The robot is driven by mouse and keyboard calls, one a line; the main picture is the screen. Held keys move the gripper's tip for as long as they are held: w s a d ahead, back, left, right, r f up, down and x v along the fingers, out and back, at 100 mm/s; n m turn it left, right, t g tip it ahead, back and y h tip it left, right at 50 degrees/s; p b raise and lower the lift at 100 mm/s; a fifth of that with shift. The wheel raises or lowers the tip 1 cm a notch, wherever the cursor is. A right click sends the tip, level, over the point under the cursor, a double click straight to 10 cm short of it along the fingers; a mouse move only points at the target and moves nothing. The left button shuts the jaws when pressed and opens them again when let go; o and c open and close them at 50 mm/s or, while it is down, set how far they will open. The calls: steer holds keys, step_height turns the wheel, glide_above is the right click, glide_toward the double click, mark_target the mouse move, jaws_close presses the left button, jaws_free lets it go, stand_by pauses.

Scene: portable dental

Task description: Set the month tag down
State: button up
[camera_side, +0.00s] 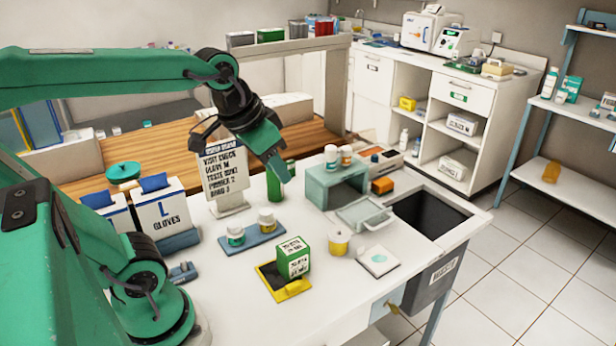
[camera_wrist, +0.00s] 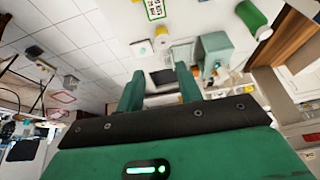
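A small white square card with a pale green round mark (camera_side: 378,261) lies flat on the white worktop, right of the yellow-banded tub. It may be the month tag, but I can read no month on it. It also shows in the wrist view (camera_wrist: 141,48).
A green-and-white box (camera_side: 292,257) stands on a yellow-edged black mat. The yellow-banded tub (camera_side: 339,241), two jars on a blue tray (camera_side: 252,238), a teal open box (camera_side: 334,187) and a sign (camera_side: 223,174) stand around. A dark bin opening (camera_side: 430,215) is at the right.

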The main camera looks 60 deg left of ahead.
steer(key=shift+t, duration=0.3)
steer(key=shift+s+d+f, duration=0.3)
steer(key=shift+s+f, duration=0.2)
steer(key=shift+s, duration=0.2)
steer(key=shift+s+d+f, duration=0.3)
steer(key=shift+s+f, duration=0.25)
steer(key=shift+s, duration=0.2)
steer(key=shift+s+d+f, duration=0.3)
steer(key=shift+s+f, duration=0.2)
steer(key=shift+s, duration=0.2)
